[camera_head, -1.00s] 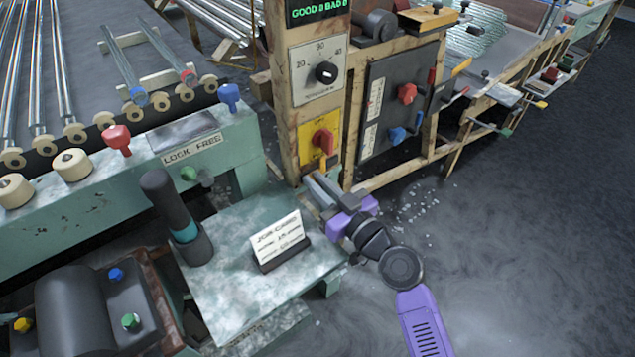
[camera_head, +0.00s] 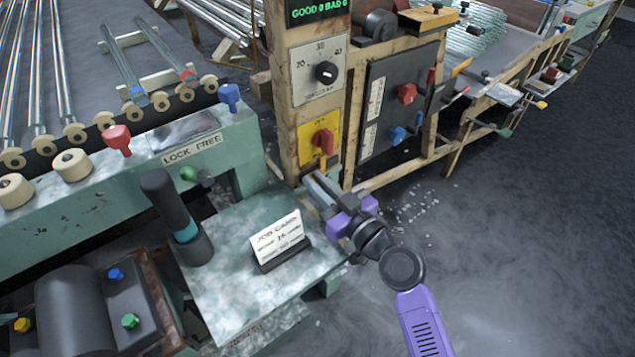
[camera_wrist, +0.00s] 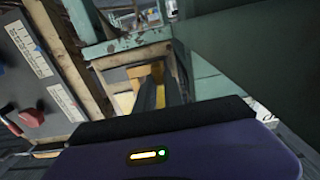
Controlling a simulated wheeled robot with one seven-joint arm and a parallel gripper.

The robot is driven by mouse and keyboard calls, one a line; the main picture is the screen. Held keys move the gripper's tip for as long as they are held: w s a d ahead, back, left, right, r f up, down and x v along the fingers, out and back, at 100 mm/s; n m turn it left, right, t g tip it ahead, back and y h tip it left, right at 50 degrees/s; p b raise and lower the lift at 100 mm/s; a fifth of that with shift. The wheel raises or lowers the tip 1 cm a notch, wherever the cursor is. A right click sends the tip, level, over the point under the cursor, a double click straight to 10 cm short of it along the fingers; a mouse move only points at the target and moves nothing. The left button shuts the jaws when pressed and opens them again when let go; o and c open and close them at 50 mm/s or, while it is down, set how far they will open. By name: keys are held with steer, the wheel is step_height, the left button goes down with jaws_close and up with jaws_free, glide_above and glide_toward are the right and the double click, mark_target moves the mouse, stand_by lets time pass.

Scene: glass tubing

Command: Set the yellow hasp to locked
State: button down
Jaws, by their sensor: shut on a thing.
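The yellow hasp (camera_wrist: 159,96) shows in the wrist view as a small yellow patch between my two dark fingers; most of it is hidden. My gripper (camera_head: 318,182) reaches in from the lower right, low on the wooden post, and its fingers are shut on the hasp. The fingers also show in the wrist view (camera_wrist: 161,94). In the head view the fingers lie just below a yellow plate (camera_head: 333,122) with a red rotary handle (camera_head: 323,141). I cannot tell the hasp's setting.
A green bench with a job card (camera_head: 277,238) and a dark upright cylinder (camera_head: 168,202) stands left of my gripper. A dark panel (camera_head: 372,145) with red and blue knobs is to the right of the post. The floor at right is open.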

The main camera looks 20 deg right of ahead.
mark_target(315, 165)
steer(key=d+b, duration=0.1)
steer(key=w+d+b, duration=0.1)
steer(key=d, duration=0.1)
stand_by(0.4)
steer(key=c, duration=1.4)
jaws_free()
steer(key=shift+c, duration=0.2)
steer(key=shift+a, duration=0.1)
